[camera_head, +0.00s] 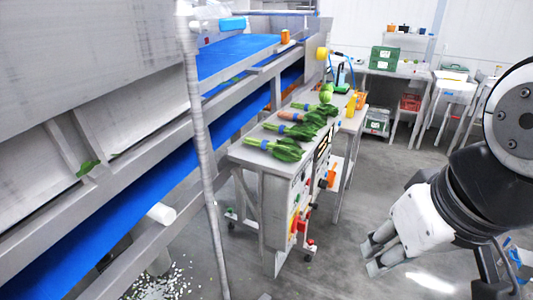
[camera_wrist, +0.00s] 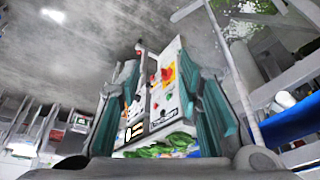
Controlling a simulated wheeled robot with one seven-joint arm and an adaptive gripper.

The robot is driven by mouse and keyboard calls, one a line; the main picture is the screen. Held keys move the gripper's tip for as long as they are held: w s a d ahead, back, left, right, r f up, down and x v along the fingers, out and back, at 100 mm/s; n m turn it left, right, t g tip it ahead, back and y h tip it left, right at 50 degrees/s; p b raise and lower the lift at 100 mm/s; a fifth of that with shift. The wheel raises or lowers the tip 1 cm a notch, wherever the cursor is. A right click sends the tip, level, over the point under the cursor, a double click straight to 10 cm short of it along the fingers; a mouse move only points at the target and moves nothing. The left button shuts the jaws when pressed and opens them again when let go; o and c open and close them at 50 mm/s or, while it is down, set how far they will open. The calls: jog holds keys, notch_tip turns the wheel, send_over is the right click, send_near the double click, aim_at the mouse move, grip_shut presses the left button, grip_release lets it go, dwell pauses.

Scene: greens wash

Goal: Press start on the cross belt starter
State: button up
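A run of control boxes is on the side of the steel table. One box (camera_head: 298,212) carries a red-and-yellow switch (camera_head: 296,223); further along is a panel with dark displays (camera_head: 322,149). I cannot read which is the cross belt starter. In the wrist view the white box face (camera_wrist: 163,100) shows between my fingers, with the red-and-yellow switch (camera_wrist: 167,74) and small buttons. My gripper (camera_head: 372,253) is open and empty, to the right of the boxes and apart from them. Its two fingers stand apart in the wrist view (camera_wrist: 157,72).
Bunches of leafy greens (camera_head: 285,150) lie on the table top (camera_head: 249,155). A blue conveyor belt (camera_head: 95,237) runs along the left, with a grey upright pole (camera_head: 205,165) before it. Free grey floor (camera_head: 340,235) lies between gripper and table. Crates (camera_head: 384,55) stand at the back.

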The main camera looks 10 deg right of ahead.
grip_shut()
dwell(1.1)
